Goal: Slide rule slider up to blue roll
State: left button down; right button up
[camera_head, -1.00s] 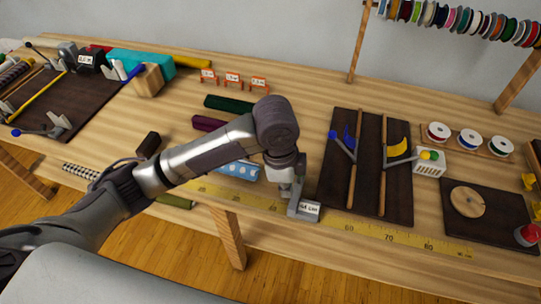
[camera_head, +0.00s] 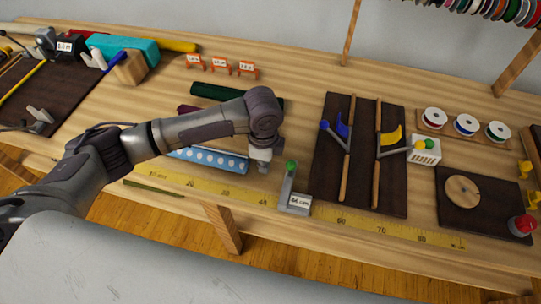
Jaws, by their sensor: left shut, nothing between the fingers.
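The grey slider (camera_head: 297,204) stands on the yellow rule (camera_head: 365,223) at the table's front. It has an upright post with a green knob and a white label that seems to read 44 cm. The blue roll (camera_head: 222,161) with white dots lies to its left behind the rule, partly hidden by my arm, with a clear gap between roll and slider. My left gripper (camera_head: 263,168) is shut and empty, pointing down between the roll's right end and the slider, apart from the slider's post. I cannot tell whether it touches the roll. My right gripper is not in view.
A dark board (camera_head: 332,181) with two wooden rods and levers lies right of the slider. Green (camera_head: 213,91) and purple rolls lie behind my arm. Several spools stand at the back right.

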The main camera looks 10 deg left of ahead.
aim_at(236, 157)
pick_arm(q)
jog(key=shift+s+a+r, duration=0.1)
jog(key=shift+s+a, duration=0.05)
jog(key=shift+a, duration=1.05)
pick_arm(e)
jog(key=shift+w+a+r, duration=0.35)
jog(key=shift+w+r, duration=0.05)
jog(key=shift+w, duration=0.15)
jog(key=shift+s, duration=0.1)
pick_arm(q)
jog(key=shift+a+r+p, duration=0.1)
jog(key=shift+a+p, duration=0.1)
jog(key=shift+p, duration=0.25)
jog(key=a+p, duration=0.3)
jog(key=a, duration=0.1)
jog(key=shift+a, duration=0.4)
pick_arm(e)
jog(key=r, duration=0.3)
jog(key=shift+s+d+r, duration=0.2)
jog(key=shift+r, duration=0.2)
pick_arm(q)
jog(key=shift+w, duration=0.2)
